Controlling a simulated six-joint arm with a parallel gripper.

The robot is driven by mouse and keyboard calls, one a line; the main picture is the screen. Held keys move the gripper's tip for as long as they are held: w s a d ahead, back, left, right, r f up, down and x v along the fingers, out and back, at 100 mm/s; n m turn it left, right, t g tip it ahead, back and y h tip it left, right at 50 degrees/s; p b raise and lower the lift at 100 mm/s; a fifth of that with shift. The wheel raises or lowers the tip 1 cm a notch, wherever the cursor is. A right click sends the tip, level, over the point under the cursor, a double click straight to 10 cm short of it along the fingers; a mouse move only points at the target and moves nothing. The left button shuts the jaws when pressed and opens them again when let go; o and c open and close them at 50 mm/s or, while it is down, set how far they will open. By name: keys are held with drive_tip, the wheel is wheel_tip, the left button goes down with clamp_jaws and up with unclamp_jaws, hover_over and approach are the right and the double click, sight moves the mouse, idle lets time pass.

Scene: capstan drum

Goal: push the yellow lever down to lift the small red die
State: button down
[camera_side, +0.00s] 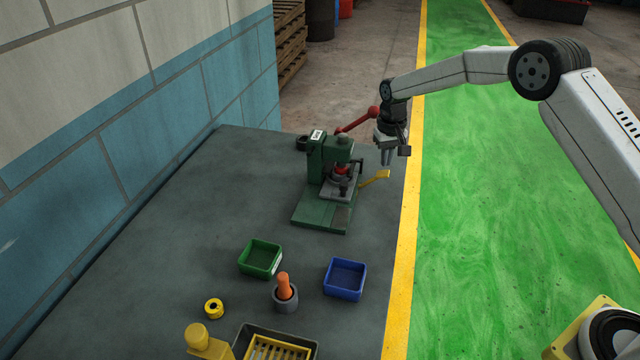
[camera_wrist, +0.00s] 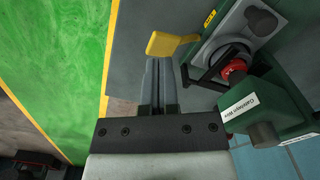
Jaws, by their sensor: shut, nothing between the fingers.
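The yellow lever (camera_side: 375,179) sticks out to the right of the green press (camera_side: 325,160) in the side view. Its flat end pad also shows in the wrist view (camera_wrist: 170,44). The small red die (camera_side: 341,170) sits in the middle of the press, below its head, and is partly hidden; the wrist view also shows it (camera_wrist: 232,69). My gripper (camera_side: 386,162) is shut and empty, pointing down just above the lever's end pad. In the wrist view its fingertips (camera_wrist: 159,62) lie close to the pad; I cannot tell whether they touch.
A green bin (camera_side: 261,258), a blue bin (camera_side: 345,279), a grey cup with an orange peg (camera_side: 285,292) and a yellow ring (camera_side: 213,308) stand nearer. The table's right edge is near my gripper.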

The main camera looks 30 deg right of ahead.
sight(384, 173)
drive_tip(key=shift+f, duration=0.1)
idle(0.3)
drive_tip(key=shift+f, duration=0.95)
drive_tip(key=shift+s+d+f, duration=0.25)
drive_tip(key=shift+s+f, duration=0.05)
drive_tip(key=shift+f, duration=0.35)
drive_tip(key=shift+s+d+f, duration=0.25)
drive_tip(key=shift+f, duration=0.4)
idle(0.9)
drive_tip(key=shift+s+d+f, duration=0.1)
drive_tip(key=shift+f, duration=0.5)
drive_tip(key=shift+s+d+f, duration=0.1)
drive_tip(key=shift+f, duration=0.45)
idle(0.8)
drive_tip(key=shift+f, duration=0.1)
idle(0.4)
drive_tip(key=shift+w+a+r, duration=0.25)
drive_tip(key=shift+r, duration=1.5)
drive_tip(key=shift+w+a+r, duration=0.25)
drive_tip(key=shift+r, duration=1.5)
drive_tip(key=shift+w+a+r, duration=0.25)
drive_tip(key=shift+r, duration=1.5)
